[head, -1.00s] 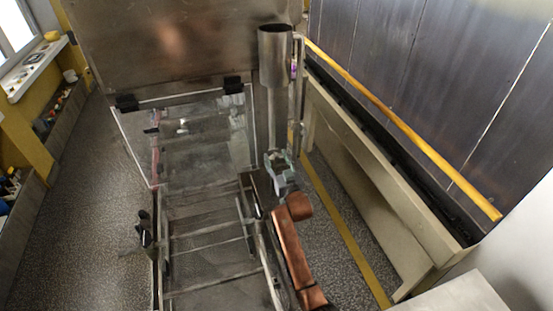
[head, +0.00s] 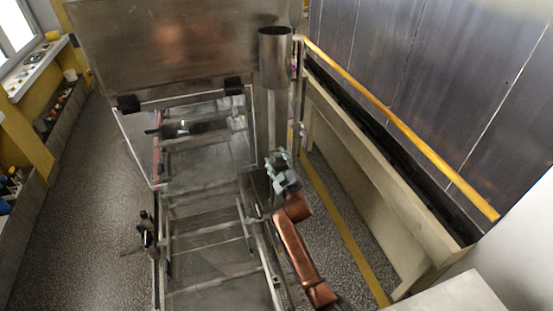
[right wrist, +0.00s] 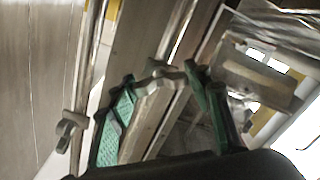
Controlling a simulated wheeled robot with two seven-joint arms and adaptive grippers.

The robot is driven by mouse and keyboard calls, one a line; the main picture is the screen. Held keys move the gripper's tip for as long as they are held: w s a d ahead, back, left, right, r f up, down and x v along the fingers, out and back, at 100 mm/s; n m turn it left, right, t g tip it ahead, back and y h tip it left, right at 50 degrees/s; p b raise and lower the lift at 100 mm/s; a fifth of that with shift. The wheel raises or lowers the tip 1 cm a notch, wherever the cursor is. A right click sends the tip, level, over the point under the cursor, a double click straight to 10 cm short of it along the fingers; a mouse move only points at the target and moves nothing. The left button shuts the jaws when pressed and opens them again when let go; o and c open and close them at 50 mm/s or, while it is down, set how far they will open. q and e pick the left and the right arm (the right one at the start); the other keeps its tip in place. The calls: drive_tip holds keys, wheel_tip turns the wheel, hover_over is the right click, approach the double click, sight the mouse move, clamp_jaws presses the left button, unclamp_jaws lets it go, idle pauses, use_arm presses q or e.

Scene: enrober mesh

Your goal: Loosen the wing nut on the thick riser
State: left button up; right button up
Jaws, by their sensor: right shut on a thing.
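My right gripper (head: 277,160) is beside the thick riser (head: 278,118), the upright pipe under the wide metal cylinder. In the right wrist view, my right gripper (right wrist: 160,72) is shut, its green-padded fingers either side of a grey wing nut (right wrist: 158,73) at the fingertips. A second grey wing nut-like piece (right wrist: 70,130) stands to the left, outside the fingers. In the head view the wing nut is too small and covered to make out. My left gripper is not in view.
The wide metal cylinder (head: 275,58) stands above the gripper, with a thinner pipe (head: 298,85) right of the riser. A framed machine bed (head: 205,225) lies left of my arm. A yellow rail (head: 400,120) runs along the right.

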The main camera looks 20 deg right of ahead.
drive_tip(key=n, duration=0.5)
drive_tip(key=shift+n, duration=0.4)
drive_tip(key=n, duration=0.4)
drive_tip(key=shift+n, duration=0.4)
drive_tip(key=o, duration=1.2)
drive_tip(key=s, duration=1.2)
drive_tip(key=shift+d, duration=0.25)
